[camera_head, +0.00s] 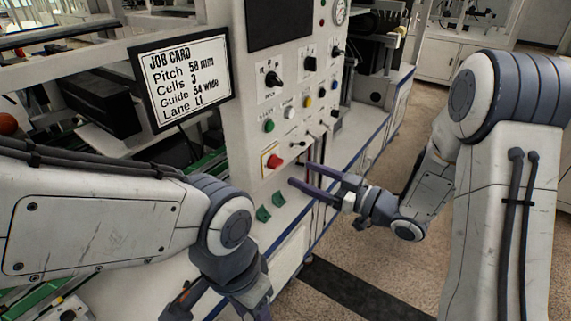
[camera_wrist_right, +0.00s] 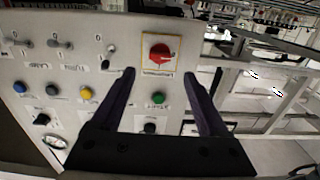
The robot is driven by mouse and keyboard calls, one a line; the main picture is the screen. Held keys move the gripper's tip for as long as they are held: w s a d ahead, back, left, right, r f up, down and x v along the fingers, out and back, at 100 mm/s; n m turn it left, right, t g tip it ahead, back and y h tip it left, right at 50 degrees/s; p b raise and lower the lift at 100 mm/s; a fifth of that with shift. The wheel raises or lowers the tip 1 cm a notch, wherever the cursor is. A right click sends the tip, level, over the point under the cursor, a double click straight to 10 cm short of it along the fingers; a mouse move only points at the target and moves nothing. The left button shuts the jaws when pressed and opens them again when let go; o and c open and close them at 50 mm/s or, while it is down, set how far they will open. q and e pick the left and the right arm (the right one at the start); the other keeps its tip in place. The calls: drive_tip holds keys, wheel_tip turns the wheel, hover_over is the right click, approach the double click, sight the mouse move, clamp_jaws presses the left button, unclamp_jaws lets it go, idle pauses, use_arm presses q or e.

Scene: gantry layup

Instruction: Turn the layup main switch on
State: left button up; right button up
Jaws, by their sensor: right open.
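A red rotary switch on a yellow plate (camera_head: 272,161) sits low on the left of the grey control panel (camera_head: 255,100). It also shows in the right wrist view (camera_wrist_right: 160,53), where its label is too blurred to read. Whether it is on or off I cannot tell. My right gripper (camera_head: 301,174) is open and empty, its fingers pointing at the panel just right of and below the red switch. In the right wrist view the red switch lies just beyond the gap between the fingertips (camera_wrist_right: 160,75). My left gripper (camera_head: 185,299) is only partly visible at the bottom edge.
A green button (camera_head: 268,126) and a black knob (camera_head: 272,79) sit above the red switch. Other buttons and several toggles lie to the right. A job card (camera_head: 182,78) stands left.

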sight(280, 164)
drive_tip(key=p+x, duration=0.1)
drive_tip(key=x, duration=0.5)
drive_tip(key=shift+w+a, duration=0.1)
drive_tip(key=shift+a, duration=0.1)
drive_tip(key=shift+c, duration=0.3)
clamp_jaws()
